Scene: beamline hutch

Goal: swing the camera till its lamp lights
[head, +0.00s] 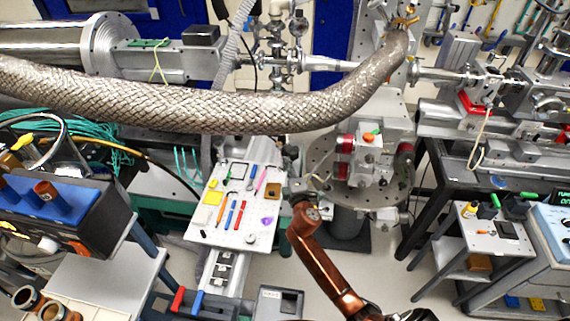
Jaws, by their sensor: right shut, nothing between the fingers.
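A white and grey block with red round ends (366,160) stands on a round metal stage with holes (322,165) right of centre. It looks like the camera, but I cannot be sure. An orange-red cap and a small green part show on its top; I cannot tell whether either is a lamp or is lit. My right gripper (311,184), at the end of the copper-coloured arm, is just left of this block, at the stage's near left edge. It is small and dark here, shut and empty. I cannot tell whether it touches the block. My left gripper is not in view.
A thick braided hose (210,109) arches across the upper left and centre. A white board (205,230) with tools lies left of my right gripper. A small cart (480,240) stands at the right. Open floor shows between the stage and the cart.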

